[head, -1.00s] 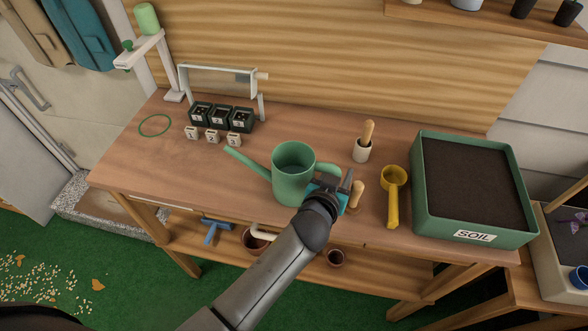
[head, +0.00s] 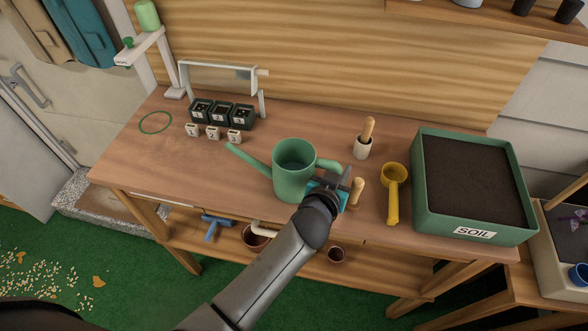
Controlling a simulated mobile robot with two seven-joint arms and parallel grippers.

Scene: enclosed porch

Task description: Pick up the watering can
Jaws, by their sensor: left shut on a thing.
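The green watering can (head: 290,178) stands upright in the middle of the wooden bench, its spout pointing left and its handle on the right. My left gripper (head: 338,181) is at the can's right side, shut on its handle. The gripper hides part of the handle. I cannot tell for certain whether the can's base touches the bench. My right gripper is not in view.
A wooden-handled tool (head: 357,192) stands close right of the gripper, with a yellow scoop (head: 393,192) and green soil box (head: 424,220) beyond. Small black pots (head: 220,116) and numbered blocks (head: 212,132) sit behind left. The bench's left front (head: 165,178) is clear.

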